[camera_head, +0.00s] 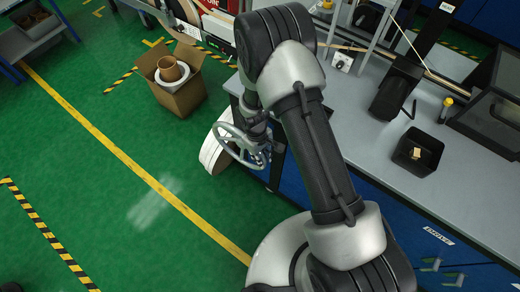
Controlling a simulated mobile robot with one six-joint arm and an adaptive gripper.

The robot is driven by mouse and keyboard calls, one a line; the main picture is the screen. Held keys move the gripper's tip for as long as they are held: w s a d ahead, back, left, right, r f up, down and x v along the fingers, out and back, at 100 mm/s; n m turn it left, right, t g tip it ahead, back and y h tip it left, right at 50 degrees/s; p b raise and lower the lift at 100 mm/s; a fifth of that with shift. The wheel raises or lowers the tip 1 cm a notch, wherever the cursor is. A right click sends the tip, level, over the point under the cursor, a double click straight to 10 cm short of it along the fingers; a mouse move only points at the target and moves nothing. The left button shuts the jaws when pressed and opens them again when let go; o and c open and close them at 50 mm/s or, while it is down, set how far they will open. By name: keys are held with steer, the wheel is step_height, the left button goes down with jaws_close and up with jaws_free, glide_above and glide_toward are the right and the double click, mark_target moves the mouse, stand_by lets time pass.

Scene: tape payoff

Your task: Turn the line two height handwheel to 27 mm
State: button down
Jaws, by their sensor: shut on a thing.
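My gripper (262,155) is at the wheel's right side, below my bent arm. Any height scale or millimetre reading is not visible, and no line number can be read on the wheel.
The grey bench (375,140) to the right carries a black bin (418,151) and machine parts.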

steer(key=shift+s+d+f+y+p, duration=0.15)
steer(key=shift+f+y+p, duration=0.15)
steer(key=shift+y+p, duration=0.15)
steer(key=p, duration=0.2)
steer(key=t+p, duration=0.1)
steer(key=p, duration=0.2)
steer(key=shift+d+f+y, duration=0.2)
steer(key=shift+d+y, duration=0.05)
steer(key=shift+f+t+p, duration=0.25)
steer(key=shift+t+p, duration=0.05)
steer(key=shift+p, duration=0.85)
steer(key=shift+f+y+p, duration=0.35)
steer(key=shift+f+y, duration=0.05)
step_height(320, 180, down, 4)
steer(key=t+y+b, duration=0.1)
steer(key=y+b, duration=0.1)
steer(key=b, duration=0.1)
steer(key=shift+r+t, duration=0.2)
steer(key=shift+t, duration=0.2)
steer(key=shift+w+a+f+t+y+b, duration=0.1)
steer(key=shift+f+t+y+b, duration=0.2)
steer(key=shift+f+y+b, duration=0.2)
steer(key=shift+w+a+f+t+y+b, duration=0.1)
steer(key=shift+f+t+y+b, duration=0.25)
steer(key=shift+b, duration=0.25)
steer(key=shift+w+a+f+t+y+b, duration=0.2)
steer(key=shift+f+t+y+b, duration=0.2)
steer(key=shift+b, duration=0.25)
steer(key=shift+a, duration=0.1)
